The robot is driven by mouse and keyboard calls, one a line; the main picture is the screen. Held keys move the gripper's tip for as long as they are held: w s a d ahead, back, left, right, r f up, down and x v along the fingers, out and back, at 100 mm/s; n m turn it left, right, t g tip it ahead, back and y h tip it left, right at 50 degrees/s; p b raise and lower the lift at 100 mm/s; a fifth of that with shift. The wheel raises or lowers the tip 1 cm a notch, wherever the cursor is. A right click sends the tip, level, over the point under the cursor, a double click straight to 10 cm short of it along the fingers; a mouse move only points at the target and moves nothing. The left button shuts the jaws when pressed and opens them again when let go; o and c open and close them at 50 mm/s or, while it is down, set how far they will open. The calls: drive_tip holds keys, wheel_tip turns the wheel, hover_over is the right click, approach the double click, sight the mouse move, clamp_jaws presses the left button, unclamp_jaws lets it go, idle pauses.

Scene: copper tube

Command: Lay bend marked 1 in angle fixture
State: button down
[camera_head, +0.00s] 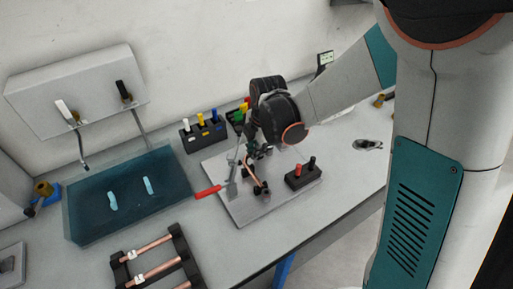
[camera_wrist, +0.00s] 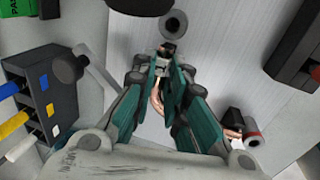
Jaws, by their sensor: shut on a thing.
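My gripper (camera_head: 254,148) is shut on a copper bend (camera_head: 249,172), which hangs down from the fingers over the grey plate (camera_head: 218,160). In the wrist view, the copper (camera_wrist: 157,98) shows between the teal fingers of my gripper (camera_wrist: 163,72). No number can be read on the bend. Small dark holders (camera_head: 261,190) stand on the plate by the bend's lower end; they look like part of the angle fixture. One dark holder with a pale roller (camera_wrist: 245,138) shows at right in the wrist view. I cannot tell whether the bend touches them.
A red-handled tool (camera_head: 208,192) lies at the plate's left edge. A black block with red and black pegs (camera_head: 303,178) stands at right. A marker holder (camera_head: 203,134) is behind. A black rack with copper tubes (camera_head: 172,239) and a blue tray (camera_head: 85,215) are left.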

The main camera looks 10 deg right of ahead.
drive_tip(key=c, duration=1.5)
unclamp_jaws()
drive_tip(key=shift+r, duration=0.1)
drive_tip(key=v, duration=1.2)
drive_tip(key=shift+s, duration=0.15)
drive_tip(key=s+d+r+m+t, duration=0.1)
drive_tip(key=s+d+m, duration=0.2)
drive_tip(key=s+m, duration=0.2)
drive_tip(key=s+d+r+m+t, duration=0.2)
drive_tip(key=s+m, duration=0.4)
drive_tip(key=m, duration=0.4)
drive_tip(key=s+d+r+m+t+h+b, duration=0.1)
drive_tip(key=s+d+m+t, duration=0.1)
drive_tip(key=s+d+m, duration=0.3)
drive_tip(key=shift+s+r+m, duration=0.1)
drive_tip(key=shift+s+m, duration=0.1)
drive_tip(key=shift+m, duration=0.45)
drive_tip(key=shift+s+r+m, duration=0.1)
drive_tip(key=shift+s+m, duration=0.1)
drive_tip(key=shift+m, duration=0.45)
